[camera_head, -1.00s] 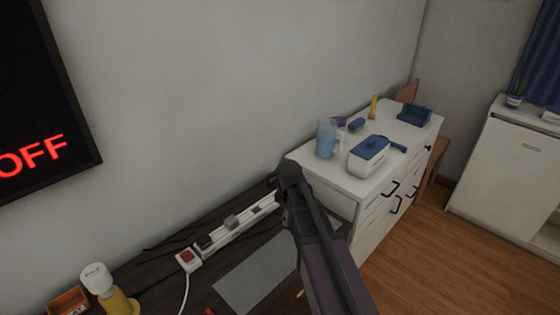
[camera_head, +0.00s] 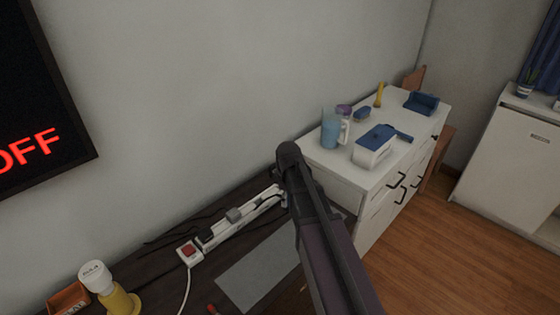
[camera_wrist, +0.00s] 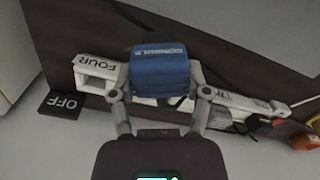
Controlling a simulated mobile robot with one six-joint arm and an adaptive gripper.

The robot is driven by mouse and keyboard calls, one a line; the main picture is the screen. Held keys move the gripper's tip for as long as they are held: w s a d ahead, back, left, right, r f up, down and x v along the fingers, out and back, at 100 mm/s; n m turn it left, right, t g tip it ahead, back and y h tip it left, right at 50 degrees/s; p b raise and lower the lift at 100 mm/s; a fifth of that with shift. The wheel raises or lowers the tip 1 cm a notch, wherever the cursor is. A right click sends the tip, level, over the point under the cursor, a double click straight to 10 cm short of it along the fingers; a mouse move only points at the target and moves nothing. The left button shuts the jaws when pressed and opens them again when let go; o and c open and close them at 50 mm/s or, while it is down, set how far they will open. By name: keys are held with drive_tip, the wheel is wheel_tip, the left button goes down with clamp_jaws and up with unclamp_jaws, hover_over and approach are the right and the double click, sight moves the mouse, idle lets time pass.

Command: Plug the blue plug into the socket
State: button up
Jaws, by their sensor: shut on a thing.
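The blue plug (camera_wrist: 160,72), with printed lettering on its edge, is held between the two fingers of my gripper (camera_wrist: 160,88) in the wrist view. The white power strip with the sockets (camera_wrist: 97,66) lies behind and below the plug, with the word FOUR showing at its left end. The plug hides part of the strip, so I cannot tell whether they touch. In the head view the strip (camera_head: 222,237) lies on the dark desk. My arm hides its right end, the gripper and the plug there.
The strip's red switch (camera_head: 188,250) is at its left end. A grey mat (camera_head: 262,270) is on the desk (camera_head: 160,230). A white cabinet (camera_head: 345,175) with a blue-lidded box (camera_head: 372,152) stands to the right.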

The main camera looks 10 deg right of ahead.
drive_tip(key=w+r+m+p, duration=0.4)
drive_tip(key=w+r+p, duration=0.1)
drive_tip(key=w, duration=0.8)
drive_tip(key=shift+w+r, duration=0.15)
drive_tip(key=shift+d+f+b, duration=0.1)
drive_tip(key=shift+f+b, duration=2.7)
drive_tip(key=shift+f, duration=0.1)
drive_tip(key=shift+f+b, duration=2.05)
drive_tip(key=o, duration=1.2)
drive_tip(key=shift+r, duration=0.15)
